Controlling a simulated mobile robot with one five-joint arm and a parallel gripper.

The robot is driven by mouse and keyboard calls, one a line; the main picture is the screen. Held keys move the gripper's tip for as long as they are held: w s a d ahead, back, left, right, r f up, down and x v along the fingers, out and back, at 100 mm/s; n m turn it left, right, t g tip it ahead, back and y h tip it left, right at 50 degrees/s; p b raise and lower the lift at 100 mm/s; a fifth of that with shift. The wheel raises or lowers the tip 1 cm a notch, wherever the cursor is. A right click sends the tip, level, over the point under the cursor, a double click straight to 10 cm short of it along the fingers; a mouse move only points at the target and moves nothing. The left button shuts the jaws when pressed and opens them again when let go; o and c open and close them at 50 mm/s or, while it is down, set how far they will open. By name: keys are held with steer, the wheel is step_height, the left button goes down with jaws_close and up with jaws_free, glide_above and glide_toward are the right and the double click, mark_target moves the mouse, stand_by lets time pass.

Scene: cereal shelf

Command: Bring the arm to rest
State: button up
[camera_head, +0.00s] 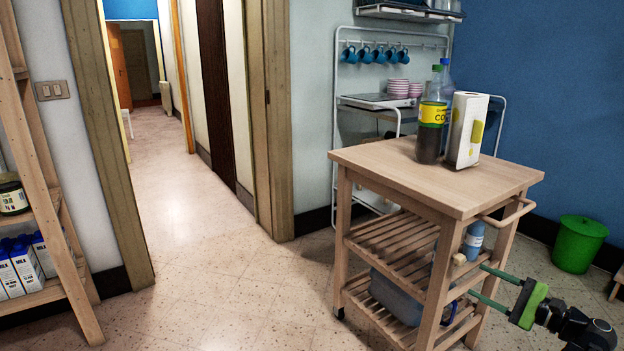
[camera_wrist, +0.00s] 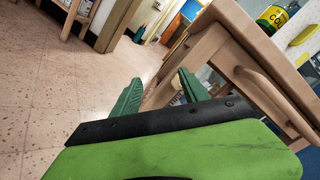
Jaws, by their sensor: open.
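My gripper (camera_head: 477,280) is at the lower right of the head view, in front of the right side of the wooden trolley (camera_head: 490,190). Its two green fingers are spread apart with nothing between them. In the wrist view my gripper (camera_wrist: 158,86) shows the fingers open, pointing towards a trolley leg. The trolley (camera_wrist: 225,35) fills the upper right there. In the head view the fingertips overlap the trolley's edge by the lower shelves; I cannot tell whether they touch it.
A green bin (camera_head: 579,245) is at the right. A wooden shelf (camera_head: 45,170) with milk cartons (camera_head: 22,262) stands at the left. The floor between shelf and trolley is clear.

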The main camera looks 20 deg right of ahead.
steer(key=w+a+f+n+g+y+p, duration=0.1)
steer(key=w+a+f+n+g+y, duration=0.15)
steer(key=w+a, duration=0.6)
steer(key=w+a+f+n+g+y, duration=0.1)
steer(key=w+a+n+g, duration=0.25)
steer(key=a, duration=1.05)
steer(key=w+a+f+n+g+y+p, duration=0.1)
steer(key=w+a+n+g+y, duration=0.3)
steer(key=a, duration=0.7)
steer(key=a+f+n+g+h, duration=0.15)
steer(key=a+f, duration=0.25)
steer(key=a, duration=0.4)
steer(key=a+f+n+g+h, duration=0.1)
steer(key=a+f+g+h, duration=0.25)
steer(key=a, duration=0.45)
steer(key=s+a+f+n+g+h+p, duration=0.1)
steer(key=s+a+f+n+g+h, duration=0.2)
steer(key=f+n+h, duration=0.35)
steer(key=d+n+t+h+p, duration=0.1)
steer(key=d+n+h+p, duration=0.15)
steer(key=d, duration=0.55)
step_height(320, 180, up, 36)
steer(key=p, duration=3.6)
steer(key=shift+s+r, duration=0.15)
steer(key=shift+r, duration=0.1)
steer(key=shift+a+f+h, duration=0.1)
steer(key=shift+h, duration=0.15)
